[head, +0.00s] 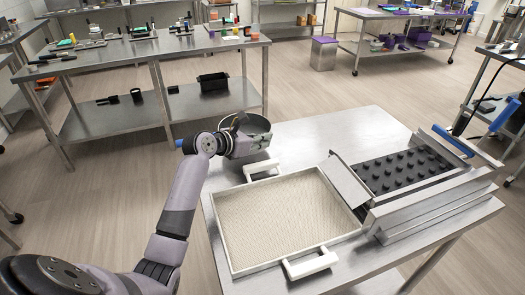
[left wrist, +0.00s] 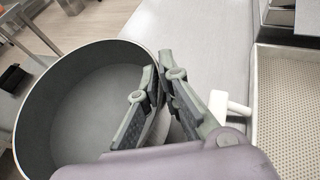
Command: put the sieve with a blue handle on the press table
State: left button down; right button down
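The sieve (head: 258,124) is a round, dark-rimmed pan at the far left corner of the near steel table (head: 345,128). Its blue handle (head: 181,143) sticks out to the left, past the table edge. In the left wrist view the sieve (left wrist: 80,95) fills the left side, with a grey, empty floor. My left gripper (head: 262,143) is at its near right rim. In the left wrist view its fingers (left wrist: 165,72) are close together with the rim between them. I cannot tell whether the sieve touches the table. My right gripper is not in view.
A white-framed tray (head: 280,218) with two white handles lies on the near table, close to the gripper. Right of it stands a steel unit with a black mold (head: 405,170) and a blue bar (head: 453,140). The table's back middle is clear. Another steel bench (head: 150,50) stands behind left.

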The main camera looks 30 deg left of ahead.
aim_at(257, 151)
pick_arm(q)
notch_tip(257, 151, down, 4)
jog(key=shift+f, duration=0.1)
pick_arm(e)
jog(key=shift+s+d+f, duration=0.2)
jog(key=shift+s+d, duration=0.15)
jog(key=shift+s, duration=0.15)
pick_arm(q)
jog(key=c, duration=2.1)
grip_release()
jog(key=shift+f, duration=0.1)
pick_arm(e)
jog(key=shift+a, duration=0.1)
pick_arm(q)
jog(key=shift+s, duration=0.1)
jog(key=v, duration=1.2)
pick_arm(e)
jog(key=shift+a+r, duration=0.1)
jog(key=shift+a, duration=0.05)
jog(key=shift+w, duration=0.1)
